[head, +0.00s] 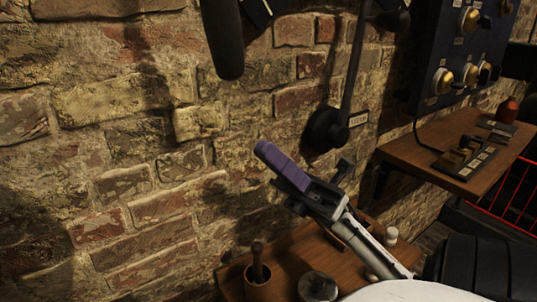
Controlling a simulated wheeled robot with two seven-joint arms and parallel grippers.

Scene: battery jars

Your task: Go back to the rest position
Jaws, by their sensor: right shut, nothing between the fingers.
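My right gripper (283,167) shows in the middle of the head view, at the end of a light-coloured arm link that comes in from the lower right. Its end is purple and points up and to the left. It is shut and holds nothing. It stands in front of the brick wall (130,150), above the lower wooden shelf in the picture. I cannot tell its distance from the wall. My left gripper is not in view.
A wall lever (323,131) stands just above the gripper. A lower wooden shelf (300,250) bears a brown pot (259,284) and a round container (317,287). A higher shelf (430,140) and dark knobbed panel (450,55) are at right. A dark rounded shape (222,40) hangs above.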

